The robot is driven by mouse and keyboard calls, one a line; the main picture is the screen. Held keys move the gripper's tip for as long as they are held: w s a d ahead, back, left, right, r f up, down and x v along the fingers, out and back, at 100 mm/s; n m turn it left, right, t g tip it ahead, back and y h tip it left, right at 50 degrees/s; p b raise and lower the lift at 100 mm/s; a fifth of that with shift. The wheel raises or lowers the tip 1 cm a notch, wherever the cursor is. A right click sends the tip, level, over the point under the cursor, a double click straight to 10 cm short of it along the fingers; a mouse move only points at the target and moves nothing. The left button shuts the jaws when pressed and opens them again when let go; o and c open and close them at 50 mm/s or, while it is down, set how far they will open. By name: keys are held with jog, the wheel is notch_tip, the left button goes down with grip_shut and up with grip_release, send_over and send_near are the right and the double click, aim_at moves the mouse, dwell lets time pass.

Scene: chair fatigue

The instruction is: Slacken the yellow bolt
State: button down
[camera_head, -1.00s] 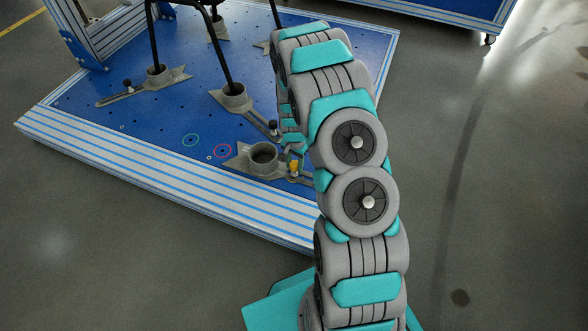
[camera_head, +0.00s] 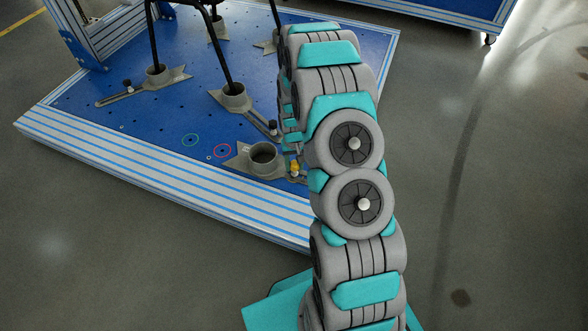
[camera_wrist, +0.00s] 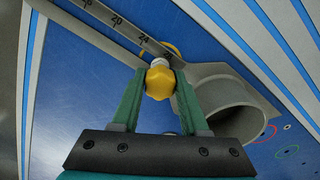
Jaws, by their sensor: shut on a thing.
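The yellow bolt (camera_wrist: 160,80) is a rounded yellow head with a pale collar above it in the wrist view. It stands between the two green fingers of my gripper (camera_wrist: 158,92), which is shut on it. In the head view the yellow bolt (camera_head: 294,166) shows at the edge of my arm, beside the grey clamp's round socket (camera_head: 263,156). That socket also shows in the wrist view (camera_wrist: 240,112), right of the fingers. My fingertips in the head view are mostly hidden behind my arm.
A blue platform (camera_head: 100,135) with a striped metal edge carries several grey clamps. Black chair legs (camera_head: 219,50) stand in some sockets. A slotted grey bar with numbers (camera_wrist: 125,28) crosses near the bolt. Green and red rings (camera_head: 222,151) mark the platform. Floor at the right is clear.

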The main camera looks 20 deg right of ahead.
jog(key=n, duration=0.3)
jog(key=shift+n, duration=0.4)
jog(key=n, duration=0.4)
jog(key=shift+c, duration=2.2)
grip_release()
jog(key=m, duration=0.3)
jog(key=shift+m, duration=0.4)
